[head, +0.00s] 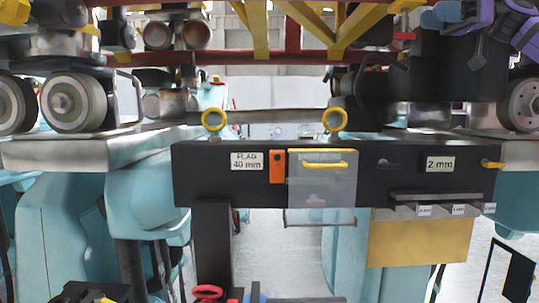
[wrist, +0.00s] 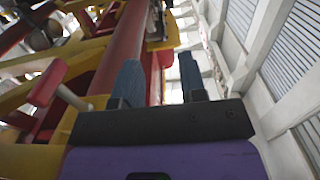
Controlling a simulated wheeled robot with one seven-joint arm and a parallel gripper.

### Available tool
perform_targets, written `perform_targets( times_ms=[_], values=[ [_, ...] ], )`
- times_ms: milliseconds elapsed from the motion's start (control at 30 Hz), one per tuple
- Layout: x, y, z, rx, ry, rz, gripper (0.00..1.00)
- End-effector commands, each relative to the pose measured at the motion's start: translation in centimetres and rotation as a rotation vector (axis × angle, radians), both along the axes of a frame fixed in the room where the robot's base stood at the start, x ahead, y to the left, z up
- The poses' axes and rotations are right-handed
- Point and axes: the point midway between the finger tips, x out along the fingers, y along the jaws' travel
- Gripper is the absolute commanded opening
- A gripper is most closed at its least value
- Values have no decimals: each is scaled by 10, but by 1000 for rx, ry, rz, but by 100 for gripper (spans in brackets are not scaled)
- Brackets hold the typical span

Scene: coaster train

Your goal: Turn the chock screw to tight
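My gripper (wrist: 160,82) shows in the wrist view with its two blue-grey fingers apart and nothing between their tips. The fingers point up toward a red tube (wrist: 122,45) and yellow frame bars; I see no contact. Purple parts that look like my arm (head: 485,30) show at the top right in the head view. I cannot pick out the chock screw for certain in either view. Wheels, including a large pale one (head: 73,102), stand above the grey rail (head: 85,150) at the left in the head view.
A black panel (head: 225,190) labelled "FLAG 40 mm" and "2 mm" crosses the middle, with an orange block (head: 277,166) and a clear yellow-handled plate (head: 322,190). Two yellow rings (head: 213,121) stand on its top. A tan board (head: 415,243) hangs below. Teal supports flank it.

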Motion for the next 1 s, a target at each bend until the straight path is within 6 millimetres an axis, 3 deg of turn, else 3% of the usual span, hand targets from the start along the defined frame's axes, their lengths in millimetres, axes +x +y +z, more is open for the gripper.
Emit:
perform_targets(
  times_ms=[367,667,1000],
  values=[
    [-46,-16,5,-50,3,-69,38],
    [-121,-22,0,-146,24,-196,38],
    [-199,-1,-29,-287,85,-386,38]
  ],
)
